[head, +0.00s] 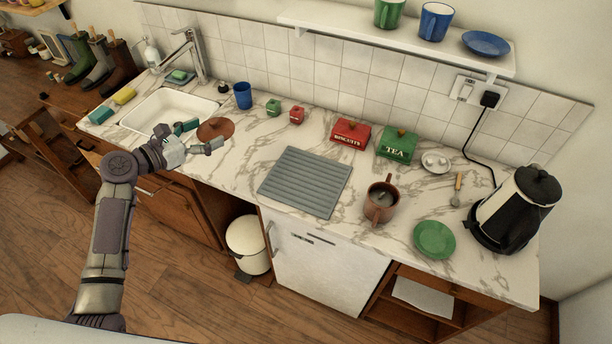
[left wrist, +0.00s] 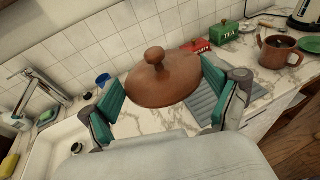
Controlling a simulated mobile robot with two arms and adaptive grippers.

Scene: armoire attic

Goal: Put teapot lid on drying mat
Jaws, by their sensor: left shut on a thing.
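The brown teapot lid (head: 216,128) is held by my left gripper (head: 197,136) over the counter just right of the sink. In the left wrist view the lid (left wrist: 162,80) sits between the two green finger pads, knob up and somewhat tilted in the picture. The grey ribbed drying mat (head: 305,182) lies flat and bare on the counter, to the right of the gripper. The brown teapot (head: 380,203) stands without a lid to the right of the mat. My right gripper is not in view.
A sink (head: 168,110) with a tap (head: 190,55) is at left. A blue cup (head: 243,95), two small jars, a red biscuit tin (head: 350,133) and a green tea tin (head: 397,145) stand along the back. A green plate (head: 434,240) and kettle (head: 513,210) are at right.

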